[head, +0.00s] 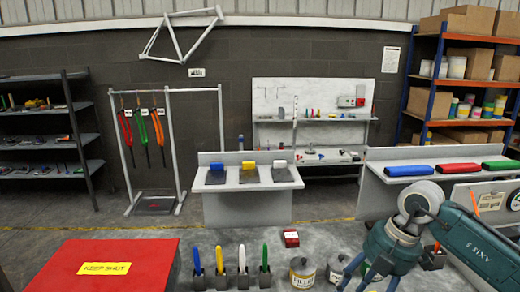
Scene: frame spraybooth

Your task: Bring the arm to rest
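My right arm comes in from the right edge, and its gripper (368,277) points down over the front of the near grey bench. Its blue fingers stand apart, with nothing seen between them; their tips run toward the bottom edge of the picture. My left gripper is not in view.
Behind stand a grey table (247,207) and a right-hand bench (400,201) with coloured pads.

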